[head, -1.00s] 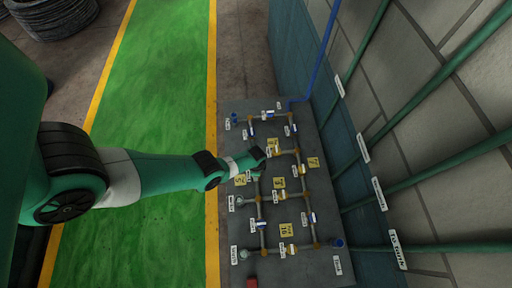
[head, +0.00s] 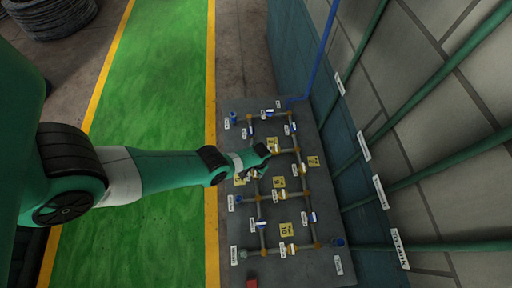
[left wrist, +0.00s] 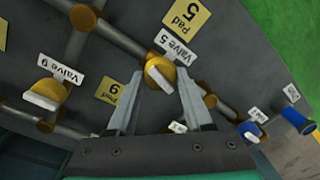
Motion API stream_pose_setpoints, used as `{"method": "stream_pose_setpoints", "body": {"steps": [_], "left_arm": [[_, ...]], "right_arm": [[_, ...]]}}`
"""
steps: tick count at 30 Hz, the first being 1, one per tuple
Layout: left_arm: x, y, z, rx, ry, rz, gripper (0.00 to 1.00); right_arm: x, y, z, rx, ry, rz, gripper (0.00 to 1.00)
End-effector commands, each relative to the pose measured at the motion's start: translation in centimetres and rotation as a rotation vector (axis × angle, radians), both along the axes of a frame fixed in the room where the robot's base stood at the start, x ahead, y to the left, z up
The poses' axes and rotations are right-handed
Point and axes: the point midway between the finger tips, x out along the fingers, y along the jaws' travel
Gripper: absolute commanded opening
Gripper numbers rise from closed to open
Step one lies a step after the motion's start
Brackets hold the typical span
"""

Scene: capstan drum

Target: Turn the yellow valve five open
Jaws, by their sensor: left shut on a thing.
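Yellow valve five (left wrist: 158,72), with a white handle bar, sits on a pipe of the panel in the left wrist view, beside its "Valve 5" label (left wrist: 175,46). My left gripper (left wrist: 160,73) has one finger on each side of this valve and is shut on it. The handle lies slanted between the fingertips. In the head view my left gripper (head: 264,151) reaches over the upper middle of the panel and hides part of the valve area. My right gripper is not in view.
The grey panel (head: 230,168) carries a pipe grid with several other valves. Valve 9 (left wrist: 46,92) is to the left in the wrist view. The wall (head: 440,130) with green pipes rises right of the panel. A green floor strip (head: 165,90) lies left.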

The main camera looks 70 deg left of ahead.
Motion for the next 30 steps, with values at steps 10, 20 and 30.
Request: {"method": "stream_pose_setpoints", "body": {"steps": [10, 20, 30], "left_arm": [[0.05, 0.11, -0.1, 0.002, -0.002, 0.205, 0.0], [0.02, 0.1, -0.1, 0.001, -0.003, 0.267, 0.0], [0.02, 0.1, -0.1, 0.001, -0.003, 0.269, 0.0]], "right_arm": [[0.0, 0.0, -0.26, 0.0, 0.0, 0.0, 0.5], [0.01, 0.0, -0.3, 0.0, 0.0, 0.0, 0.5], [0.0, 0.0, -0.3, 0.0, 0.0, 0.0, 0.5]]}}
